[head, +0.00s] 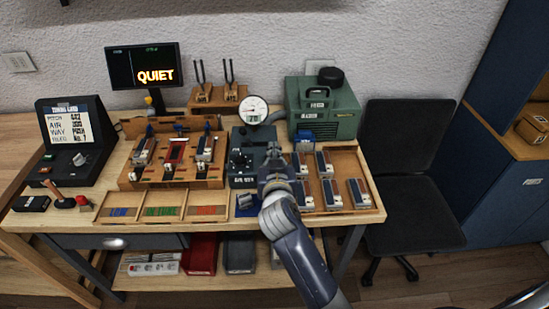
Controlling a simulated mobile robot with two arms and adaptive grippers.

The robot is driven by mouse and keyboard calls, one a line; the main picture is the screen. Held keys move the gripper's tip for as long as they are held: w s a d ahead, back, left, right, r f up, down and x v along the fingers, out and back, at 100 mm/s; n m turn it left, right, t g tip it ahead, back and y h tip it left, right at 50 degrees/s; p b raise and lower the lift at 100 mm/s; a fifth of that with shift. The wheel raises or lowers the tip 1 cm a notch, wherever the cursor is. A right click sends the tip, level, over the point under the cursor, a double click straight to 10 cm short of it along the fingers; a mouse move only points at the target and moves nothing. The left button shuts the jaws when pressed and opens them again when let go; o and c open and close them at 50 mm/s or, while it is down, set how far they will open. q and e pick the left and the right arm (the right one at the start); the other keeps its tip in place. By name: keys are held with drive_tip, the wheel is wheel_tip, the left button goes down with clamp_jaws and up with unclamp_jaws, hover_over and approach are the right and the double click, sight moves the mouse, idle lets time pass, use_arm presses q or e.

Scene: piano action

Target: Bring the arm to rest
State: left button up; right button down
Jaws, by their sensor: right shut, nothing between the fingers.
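My right arm reaches up from the bottom of the head view over the workbench (80,207). My right gripper (273,152) is shut with nothing in it, close in front of the dark gauge unit (241,137). It hides part of that unit and the left edge of the parts tray (347,160). My left gripper is not in the view.
A green machine (345,122) stands at the back right of the bench. A screen (143,66) reading QUIET and a dark console (90,160) stand on the left. A row of shallow compartments (160,198) lies along the front. A black chair (410,150) is at the right.

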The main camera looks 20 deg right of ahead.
drive_tip(key=shift+s+a+r, duration=0.15)
drive_tip(key=shift+s+r, duration=0.1)
drive_tip(key=shift+s, duration=0.4)
